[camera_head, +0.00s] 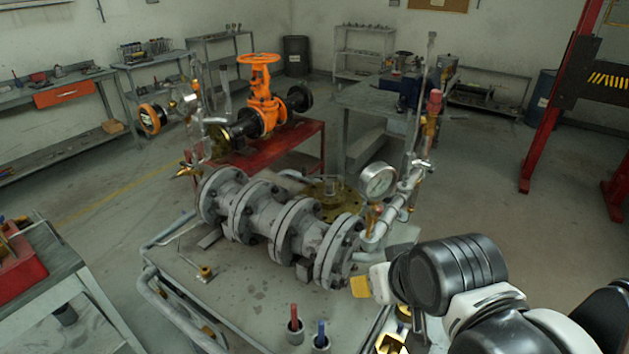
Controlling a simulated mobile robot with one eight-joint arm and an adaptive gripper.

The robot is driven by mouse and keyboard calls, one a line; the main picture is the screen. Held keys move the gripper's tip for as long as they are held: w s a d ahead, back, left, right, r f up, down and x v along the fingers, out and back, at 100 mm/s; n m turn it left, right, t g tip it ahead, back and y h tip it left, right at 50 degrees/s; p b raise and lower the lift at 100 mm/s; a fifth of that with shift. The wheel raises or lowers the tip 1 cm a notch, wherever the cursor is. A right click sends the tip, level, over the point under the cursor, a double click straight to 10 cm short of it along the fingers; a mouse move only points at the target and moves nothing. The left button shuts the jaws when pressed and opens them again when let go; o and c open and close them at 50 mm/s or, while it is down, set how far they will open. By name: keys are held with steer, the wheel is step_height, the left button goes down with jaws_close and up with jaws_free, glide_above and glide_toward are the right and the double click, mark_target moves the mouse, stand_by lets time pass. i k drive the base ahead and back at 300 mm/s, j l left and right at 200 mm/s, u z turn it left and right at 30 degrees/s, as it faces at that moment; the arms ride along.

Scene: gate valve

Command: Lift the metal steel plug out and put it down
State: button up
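I cannot single out the steel plug for certain. A small grey metal piece (333,184) stands on a round brass-coloured flange (312,188) behind the grey pipe assembly, and it may be the plug. My arm comes in from the lower right. Its end, my gripper (374,286), shows a light-coloured part and a yellow piece by the right end of the grey pipe. It is well in front of the brass flange and apart from it. The fingers do not show clearly, so I cannot tell whether they hold anything.
The flanged grey pipe (268,219) lies across the cart top (232,294). A pressure gauge (379,181) and upright piping stand at its right. Red-handled (295,318) and blue-handled (321,334) tools stand in front. An orange valve (263,95) is behind. The cart's left front is mostly clear.

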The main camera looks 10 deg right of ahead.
mark_target(329, 191)
steer(key=l+z, duration=1)
steer(key=z, duration=0.2)
steer(key=i+l+z, duration=0.5)
steer(key=i+z, duration=0.15)
steer(key=i, duration=0.3)
steer(key=i+j+u, duration=0.1)
steer(key=i+u, duration=0.25)
steer(key=i, duration=0.15)
steer(key=i+u, duration=0.4)
steer(key=i+l+u, duration=0.35)
steer(key=i, duration=0.2)
steer(key=i+l+u, duration=0.2)
steer(key=i+u, duration=0.15)
steer(key=i+j+u, duration=0.3)
steer(key=u, duration=0.2)
steer(key=i+j+u, duration=0.15)
steer(key=i+u, duration=0.15)
steer(key=u, duration=0.2)
steer(key=i+u, duration=0.45)
steer(key=i+l+u, duration=0.1)
steer(key=i+u, duration=0.15)
steer(key=u, duration=0.25)
steer(key=i+j+u, duration=0.1)
steer(key=i, duration=0.25)
